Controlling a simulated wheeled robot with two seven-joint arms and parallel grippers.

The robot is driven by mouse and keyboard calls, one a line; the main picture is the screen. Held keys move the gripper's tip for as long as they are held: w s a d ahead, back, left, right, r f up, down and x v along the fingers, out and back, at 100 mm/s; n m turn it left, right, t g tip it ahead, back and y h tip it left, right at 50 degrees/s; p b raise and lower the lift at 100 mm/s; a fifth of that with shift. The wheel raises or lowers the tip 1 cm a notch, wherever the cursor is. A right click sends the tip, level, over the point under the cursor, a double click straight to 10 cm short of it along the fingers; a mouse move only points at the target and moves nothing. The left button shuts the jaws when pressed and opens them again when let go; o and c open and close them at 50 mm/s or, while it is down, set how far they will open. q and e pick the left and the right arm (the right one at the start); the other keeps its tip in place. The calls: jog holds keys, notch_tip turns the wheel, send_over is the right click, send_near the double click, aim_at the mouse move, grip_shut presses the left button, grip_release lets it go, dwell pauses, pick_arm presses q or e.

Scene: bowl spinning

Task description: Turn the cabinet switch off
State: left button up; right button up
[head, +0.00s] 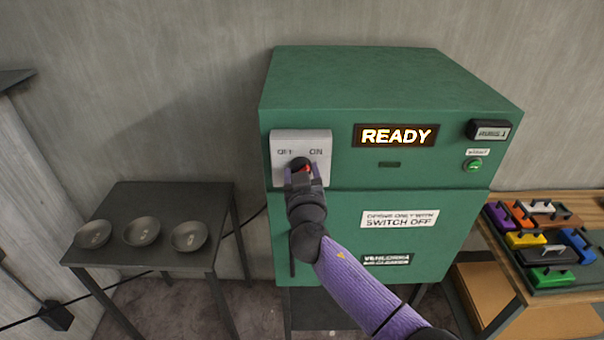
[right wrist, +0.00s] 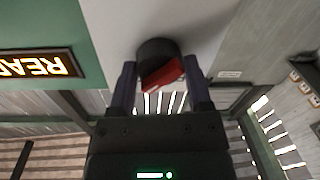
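The green cabinet (head: 330,110) stands against the wall with a lit READY display (head: 396,136). Its switch sits on a pale plate (head: 320,139) marked OFF at left and ON at right. The dark round switch knob with a red handle (right wrist: 163,74) shows in the right wrist view, the handle slanted. My right gripper (right wrist: 160,88) is at the knob, its fingers apart on either side of it. Small gaps seem to show, but contact at the handle's ends is unclear. In the head view, my right gripper (head: 304,176) hides most of the knob. My left gripper is out of view.
A dark table (head: 150,194) at left holds three bowls (head: 141,231). A wooden table at right carries a tray with several coloured blocks (head: 548,254). The cabinet has a green button (head: 472,164) and a label reading SWITCH OFF (head: 400,219).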

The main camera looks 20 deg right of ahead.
jog(key=c, duration=0.7)
jog(key=shift+o, duration=0.2)
jog(key=shift+n, duration=0.4)
jog(key=n, duration=0.7)
jog(key=shift+r+g+p, duration=0.1)
jog(key=shift+g+p, duration=0.2)
jog(key=shift+p, duration=0.1)
jog(key=n+p, duration=0.1)
jog(key=n, duration=0.3)
jog(key=shift+n, duration=0.4)
jog(key=n+h+p, duration=0.1)
jog(key=n, duration=0.3)
jog(key=shift+n, duration=0.4)
